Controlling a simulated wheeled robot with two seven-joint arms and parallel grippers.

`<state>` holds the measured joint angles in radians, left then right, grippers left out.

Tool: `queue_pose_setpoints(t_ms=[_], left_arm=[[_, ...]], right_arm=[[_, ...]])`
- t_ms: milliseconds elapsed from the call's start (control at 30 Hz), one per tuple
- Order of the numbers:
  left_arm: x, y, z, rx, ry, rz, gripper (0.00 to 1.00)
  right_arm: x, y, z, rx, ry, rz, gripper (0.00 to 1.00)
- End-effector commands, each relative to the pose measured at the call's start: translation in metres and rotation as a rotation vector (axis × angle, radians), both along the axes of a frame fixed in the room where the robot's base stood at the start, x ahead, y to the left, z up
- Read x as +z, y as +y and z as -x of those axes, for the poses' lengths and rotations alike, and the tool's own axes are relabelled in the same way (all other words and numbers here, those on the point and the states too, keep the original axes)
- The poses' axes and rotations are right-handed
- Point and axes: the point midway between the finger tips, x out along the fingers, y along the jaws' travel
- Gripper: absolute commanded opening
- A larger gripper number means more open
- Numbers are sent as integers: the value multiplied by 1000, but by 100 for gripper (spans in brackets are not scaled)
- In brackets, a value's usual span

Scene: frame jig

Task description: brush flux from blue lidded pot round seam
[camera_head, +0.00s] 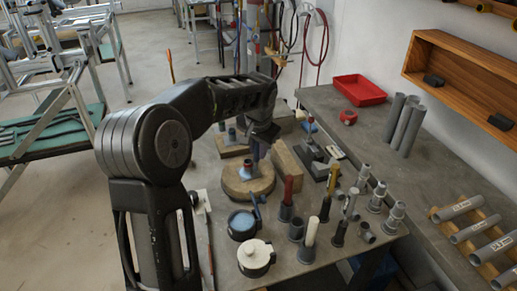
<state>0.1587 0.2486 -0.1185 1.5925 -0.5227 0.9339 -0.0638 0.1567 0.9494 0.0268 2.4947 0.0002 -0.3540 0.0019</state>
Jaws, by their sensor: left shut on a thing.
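My left gripper (258,148) points down over a round wooden block (235,189) and is shut on what seems to be the brush, mostly hidden by the gripper. A short grey pipe piece with a reddish band (248,166) stands on the block, right below the gripper. I cannot tell whether the brush tip touches it. The blue pot (242,226) stands in front of the block, its light blue inside showing, with a raised blue part (256,206) at its right rear that looks like its lid. My right gripper is not in view.
A pot with a white lid (255,254) stands at the front. Several upright holders and fittings crowd the right, including a red-handled tool (288,190). Wooden blocks (287,160) stand behind. A red tray (359,90) lies on the side bench.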

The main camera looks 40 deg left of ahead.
Motion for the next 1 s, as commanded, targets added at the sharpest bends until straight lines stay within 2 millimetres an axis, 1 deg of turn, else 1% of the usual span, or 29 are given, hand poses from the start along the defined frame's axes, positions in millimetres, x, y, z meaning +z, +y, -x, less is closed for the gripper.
queue_pose_setpoints(t_ms=[167, 533, 867, 1000], left_arm=[[1, 4, -3, 1, 0, 0, 0], [0, 21, -12, 1, 0, 0, 0], [-1, 21, -13, 0, -1, 0, 0], [-2, 19, -11, 0, -1, 0, 0]], right_arm=[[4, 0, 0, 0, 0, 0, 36], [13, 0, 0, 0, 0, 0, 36], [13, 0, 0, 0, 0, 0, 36], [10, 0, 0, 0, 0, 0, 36]])
